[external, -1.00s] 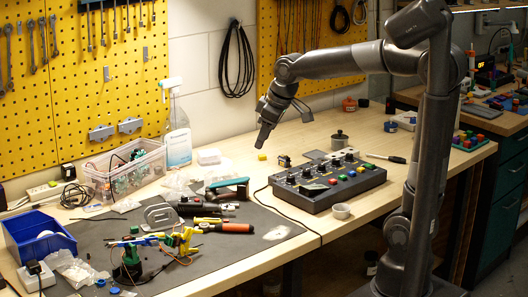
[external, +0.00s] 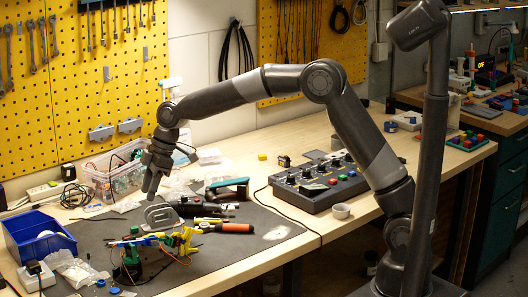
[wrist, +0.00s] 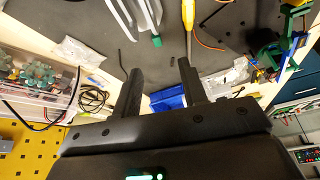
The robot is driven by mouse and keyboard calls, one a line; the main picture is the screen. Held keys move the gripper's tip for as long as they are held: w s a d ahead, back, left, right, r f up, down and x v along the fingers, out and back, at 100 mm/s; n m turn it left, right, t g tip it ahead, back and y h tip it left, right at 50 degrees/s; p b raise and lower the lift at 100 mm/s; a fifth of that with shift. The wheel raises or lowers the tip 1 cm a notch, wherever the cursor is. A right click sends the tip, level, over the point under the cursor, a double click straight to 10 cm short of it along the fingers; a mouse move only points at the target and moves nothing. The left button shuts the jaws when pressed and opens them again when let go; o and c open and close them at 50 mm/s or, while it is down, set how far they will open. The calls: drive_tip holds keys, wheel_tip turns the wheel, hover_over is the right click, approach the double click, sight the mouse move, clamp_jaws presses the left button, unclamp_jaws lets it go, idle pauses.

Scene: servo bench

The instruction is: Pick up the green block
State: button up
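A small green block (wrist: 157,41) lies on the dark mat in the wrist view, beside the end of a clear or metal bracket. I cannot make it out for certain in the external view, where the bracket and servo parts crowd that spot. My gripper (external: 151,184) points down above the mat, behind the bracket and in front of the clear parts box. In the wrist view my gripper (wrist: 160,68) has its two fingers apart with nothing between them. The green block shows just beyond the fingertips, roughly in line with the gap.
The metal bracket (external: 165,216), a yellow-and-green servo arm (external: 130,262) and an orange-handled tool (external: 234,228) crowd the mat. A blue bin (external: 38,238) stands at left, the clear parts box (external: 97,183) behind. A button panel (external: 325,184) stands at right.

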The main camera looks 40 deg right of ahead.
approach(135, 227)
drive_tip(key=f, duration=0.2)
drive_tip(key=shift+s+a+f, duration=0.2)
drive_tip(key=shift+a+f, duration=0.05)
drive_tip(key=shift+a, duration=0.15)
drive_tip(key=shift+w+x, duration=0.15)
drive_tip(key=shift+x, duration=1.2)
drive_tip(key=shift+w+x, duration=0.2)
drive_tip(key=shift+x, duration=1.2)
drive_tip(key=shift+r, duration=0.15)
drive_tip(key=shift+c, duration=0.3)
clamp_jaws()
